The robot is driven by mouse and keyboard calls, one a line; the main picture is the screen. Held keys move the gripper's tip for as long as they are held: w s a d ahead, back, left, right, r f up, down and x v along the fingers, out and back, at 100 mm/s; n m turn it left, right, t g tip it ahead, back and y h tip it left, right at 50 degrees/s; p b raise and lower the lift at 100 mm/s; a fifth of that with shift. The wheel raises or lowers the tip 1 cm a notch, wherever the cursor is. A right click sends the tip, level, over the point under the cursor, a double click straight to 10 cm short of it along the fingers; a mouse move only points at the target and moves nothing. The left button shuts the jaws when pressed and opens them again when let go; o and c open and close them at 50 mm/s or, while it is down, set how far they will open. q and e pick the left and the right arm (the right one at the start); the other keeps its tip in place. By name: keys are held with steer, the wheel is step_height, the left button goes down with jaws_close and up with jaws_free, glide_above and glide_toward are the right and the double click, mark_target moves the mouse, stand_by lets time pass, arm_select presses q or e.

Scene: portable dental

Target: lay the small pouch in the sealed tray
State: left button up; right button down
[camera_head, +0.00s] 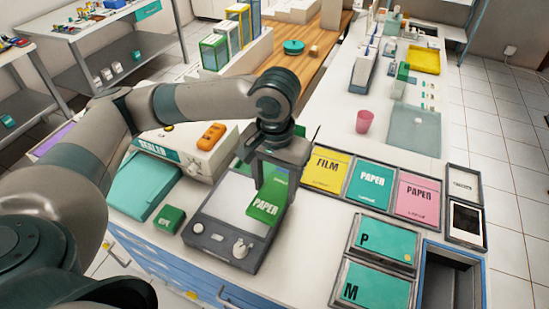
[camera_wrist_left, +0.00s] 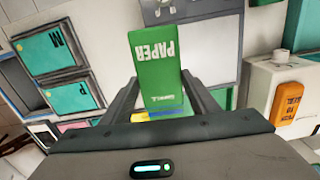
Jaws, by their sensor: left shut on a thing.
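My left gripper (camera_head: 272,178) is shut on a green pouch (camera_head: 265,205) marked PAPER. The pouch hangs tilted over the dark-framed device with a pale top (camera_head: 220,225). In the left wrist view the pouch (camera_wrist_left: 155,65) sticks out between the two fingers, with a blue and yellow strip (camera_wrist_left: 160,115) at its gripped end. My right gripper is not in view.
A small green box (camera_head: 170,219) stands between the tray and the device. A white machine with an orange item (camera_head: 211,136) stands behind. Trays of FILM (camera_head: 326,170), PAPER (camera_head: 370,185) and other pouches fill the right. A pink cup (camera_head: 364,121) stands farther back.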

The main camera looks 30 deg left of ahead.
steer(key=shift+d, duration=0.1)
arm_select(q)
steer(key=shift+w, duration=0.15)
steer(key=w, duration=1.4)
steer(key=shift+w+f+n+p, duration=0.3)
steer(key=shift+f, duration=0.15)
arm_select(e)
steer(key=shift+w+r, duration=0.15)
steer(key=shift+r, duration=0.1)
arm_select(q)
steer(key=shift+a, duration=0.1)
